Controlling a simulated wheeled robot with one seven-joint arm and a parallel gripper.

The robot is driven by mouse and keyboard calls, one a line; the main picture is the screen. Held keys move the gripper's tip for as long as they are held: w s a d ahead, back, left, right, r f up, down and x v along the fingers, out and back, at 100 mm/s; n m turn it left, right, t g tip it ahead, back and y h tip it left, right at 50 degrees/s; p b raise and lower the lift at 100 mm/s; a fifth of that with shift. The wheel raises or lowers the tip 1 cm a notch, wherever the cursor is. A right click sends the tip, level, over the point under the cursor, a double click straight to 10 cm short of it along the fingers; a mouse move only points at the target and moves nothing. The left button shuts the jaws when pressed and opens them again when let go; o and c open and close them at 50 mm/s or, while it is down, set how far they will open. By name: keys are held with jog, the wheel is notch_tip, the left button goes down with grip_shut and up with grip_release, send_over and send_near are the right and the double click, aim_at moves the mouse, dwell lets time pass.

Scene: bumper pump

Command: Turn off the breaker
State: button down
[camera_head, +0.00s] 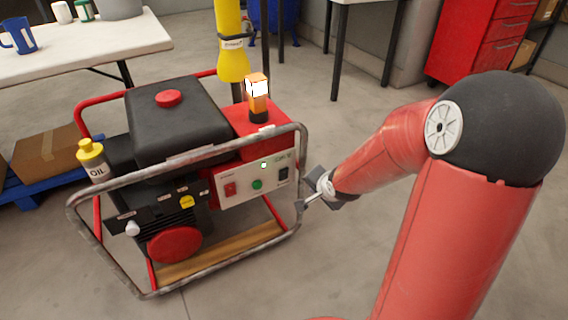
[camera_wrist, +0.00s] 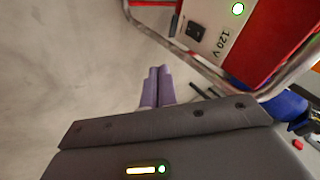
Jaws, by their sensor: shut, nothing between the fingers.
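The generator's light panel (camera_head: 245,196) faces my arm. It carries a red switch (camera_head: 230,189), a green round button (camera_head: 257,184) and a black socket or switch (camera_head: 283,174). I cannot tell for sure which one is the breaker. In the wrist view the black piece (camera_wrist: 194,30) sits beside a "120 V" label, and the red switch is out of frame. My gripper (camera_head: 303,204) is at the right of the generator frame, close to its corner post. Its purple fingers (camera_wrist: 157,84) are together and empty, apart from the panel.
A metal tube frame (camera_head: 300,150) surrounds the generator and passes in front of the panel. A table (camera_head: 90,58) is at upper left.

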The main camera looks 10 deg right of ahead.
jog(key=w+m, duration=0.1)
jog(key=w+f+m+t+y, duration=0.1)
jog(key=w+f+m+y, duration=0.1)
jog(key=w, duration=0.1)
jog(key=shift+a+f+m+t, duration=0.2)
jog(key=shift+a+m+t, duration=0.2)
jog(key=b, duration=0.3)
send_near(284, 175)
jog(key=x, duration=0.5)
jog(key=shift+s+f, duration=0.2)
jog(key=shift+s, duration=0.05)
jog(key=shift+w+a+r, duration=0.1)
jog(key=shift+w, duration=0.4)
